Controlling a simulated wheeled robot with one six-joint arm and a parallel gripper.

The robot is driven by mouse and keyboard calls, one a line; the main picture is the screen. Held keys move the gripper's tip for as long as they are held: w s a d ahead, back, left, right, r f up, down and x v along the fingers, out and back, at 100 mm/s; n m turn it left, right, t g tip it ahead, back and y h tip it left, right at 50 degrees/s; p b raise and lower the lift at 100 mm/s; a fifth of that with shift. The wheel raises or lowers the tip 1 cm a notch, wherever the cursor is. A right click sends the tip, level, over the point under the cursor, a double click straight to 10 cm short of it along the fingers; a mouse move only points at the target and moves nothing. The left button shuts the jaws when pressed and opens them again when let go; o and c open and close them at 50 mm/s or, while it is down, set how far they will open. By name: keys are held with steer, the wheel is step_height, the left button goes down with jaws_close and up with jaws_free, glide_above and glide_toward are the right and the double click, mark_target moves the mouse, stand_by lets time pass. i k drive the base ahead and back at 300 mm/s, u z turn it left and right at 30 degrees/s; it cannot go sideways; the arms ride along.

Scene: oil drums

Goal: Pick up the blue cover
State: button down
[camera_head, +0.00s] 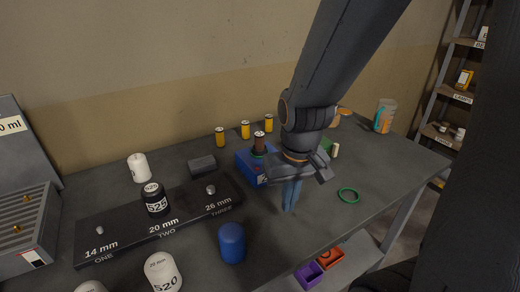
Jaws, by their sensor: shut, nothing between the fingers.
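A blue rounded cylinder (231,242), which looks like the blue cover, stands upright on the near middle of the dark table. My gripper (289,207) points down to the right of it and farther back, apart from it. Its blue-grey fingers are together with nothing seen between them. A blue box (249,168) stands behind and left of my gripper, partly hidden by it. A dark brown cylinder with a green ring (259,146) is on top of that box.
White containers (162,271) stand in front. Yellow cans (245,130) line the back. A green ring (349,195) lies right. Purple and orange bins (309,275) sit below the table edge.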

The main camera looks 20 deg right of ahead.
mark_target(232, 235)
steer(key=k, duration=0.5)
steer(key=u, duration=3.5)
steer(key=k, duration=1.15)
steer(key=z, duration=1.8)
